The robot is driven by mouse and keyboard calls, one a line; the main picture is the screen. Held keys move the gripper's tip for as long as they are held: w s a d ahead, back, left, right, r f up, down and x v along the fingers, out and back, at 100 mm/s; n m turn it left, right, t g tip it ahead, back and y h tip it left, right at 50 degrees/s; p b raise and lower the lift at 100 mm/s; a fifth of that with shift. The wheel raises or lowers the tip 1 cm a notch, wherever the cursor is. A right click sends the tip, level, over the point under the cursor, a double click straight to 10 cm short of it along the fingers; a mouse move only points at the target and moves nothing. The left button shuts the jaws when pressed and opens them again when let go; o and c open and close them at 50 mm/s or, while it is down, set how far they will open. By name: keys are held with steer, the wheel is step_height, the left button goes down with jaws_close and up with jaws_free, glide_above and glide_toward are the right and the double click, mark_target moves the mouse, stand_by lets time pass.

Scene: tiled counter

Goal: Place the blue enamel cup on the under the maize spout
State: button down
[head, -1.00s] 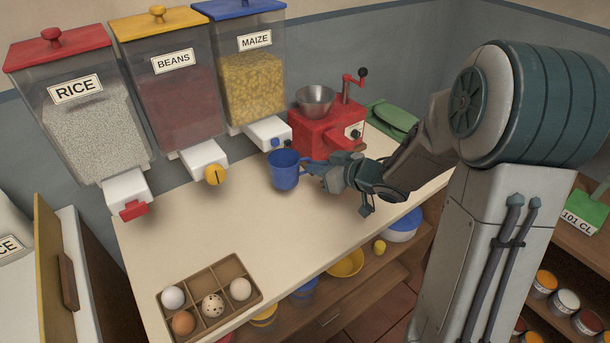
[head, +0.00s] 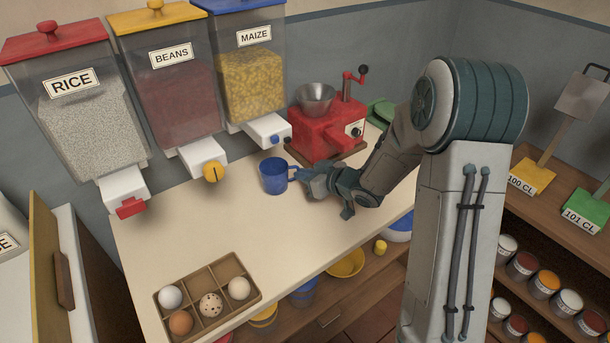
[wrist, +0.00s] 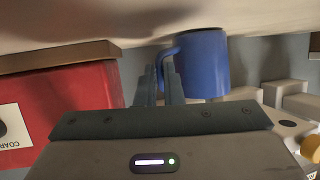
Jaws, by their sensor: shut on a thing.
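The blue enamel cup (head: 273,176) is upright on or just above the counter, a little in front of the maize dispenser. My gripper (head: 301,174) is shut on its handle from the right. The wrist view shows the cup (wrist: 205,65) beyond the fingers (wrist: 170,80), with the handle between them. The maize dispenser (head: 253,85) has a white spout (head: 266,131) with a blue knob, slightly behind and above the cup. I cannot tell whether the cup's base touches the counter.
The beans spout (head: 203,158) and rice spout (head: 124,190) stand to the left. A red mill (head: 325,135) stands close behind my gripper; it also shows in the wrist view (wrist: 65,105). An egg tray (head: 238,312) lies at the front. The middle counter is clear.

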steer(key=shift+f, duration=0.1)
steer(key=c, duration=2)
jaws_free()
steer(key=shift+f, duration=0.1)
steer(key=o, duration=0.4)
steer(key=shift+o, duration=0.2)
